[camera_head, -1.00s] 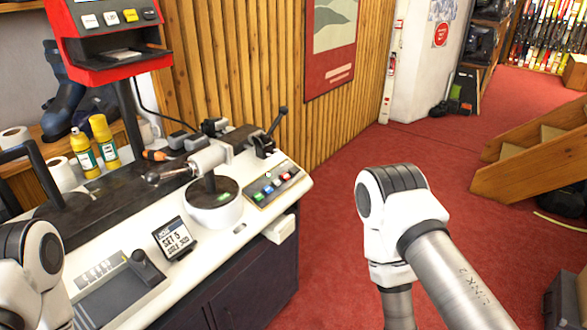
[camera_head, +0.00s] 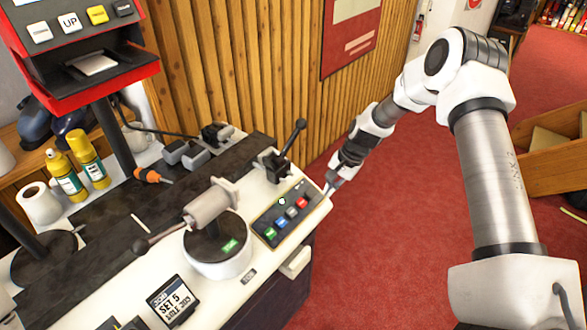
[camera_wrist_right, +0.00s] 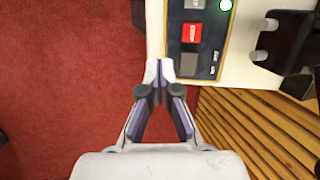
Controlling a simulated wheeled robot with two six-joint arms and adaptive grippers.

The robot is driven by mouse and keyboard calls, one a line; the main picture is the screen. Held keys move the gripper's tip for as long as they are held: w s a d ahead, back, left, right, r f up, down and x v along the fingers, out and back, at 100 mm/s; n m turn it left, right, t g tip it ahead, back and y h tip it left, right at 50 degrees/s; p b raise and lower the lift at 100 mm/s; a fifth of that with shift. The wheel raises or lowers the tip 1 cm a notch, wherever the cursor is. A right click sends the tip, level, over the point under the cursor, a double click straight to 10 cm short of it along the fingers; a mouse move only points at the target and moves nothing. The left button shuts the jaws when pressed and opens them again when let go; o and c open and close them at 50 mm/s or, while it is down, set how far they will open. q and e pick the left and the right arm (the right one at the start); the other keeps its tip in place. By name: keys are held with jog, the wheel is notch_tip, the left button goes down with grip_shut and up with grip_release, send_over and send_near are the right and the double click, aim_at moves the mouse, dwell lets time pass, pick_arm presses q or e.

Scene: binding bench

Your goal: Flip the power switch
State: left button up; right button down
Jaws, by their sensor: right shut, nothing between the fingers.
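A dark control panel (camera_head: 282,215) with a row of coloured buttons sits at the bench's right end. In the right wrist view, the panel shows a red button (camera_wrist_right: 192,33) and, beside it, a dark square rocker (camera_wrist_right: 189,62), which may be the power switch; its label is too small to read. A round indicator (camera_wrist_right: 226,5) glows pale green. My right gripper (camera_head: 329,188) is shut and empty, just off the panel's right end. In the wrist view its fingertips (camera_wrist_right: 160,68) are together beside the panel's edge, near the dark rocker; contact cannot be told. My left gripper is out of view.
A black lever (camera_head: 290,147) stands behind the panel near the slatted wall (camera_head: 240,80). A clamp on a round white base (camera_head: 218,262) and a small display (camera_head: 170,300) are to its left. Open red floor (camera_head: 390,250) lies to the right.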

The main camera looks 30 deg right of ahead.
notch_tip(320, 180, up, 8)
jog(key=w+d+t+p, duration=0.1)
jog(key=w+d, duration=0.1)
send_near(308, 196)
jog(key=x, duration=0.6)
jog(key=shift+w+a+f, duration=0.15)
jog(key=shift+a+f, duration=0.05)
jog(key=shift+f, duration=0.35)
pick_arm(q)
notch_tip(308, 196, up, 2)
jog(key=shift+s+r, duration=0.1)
pick_arm(e)
jog(key=shift+f, duration=0.1)
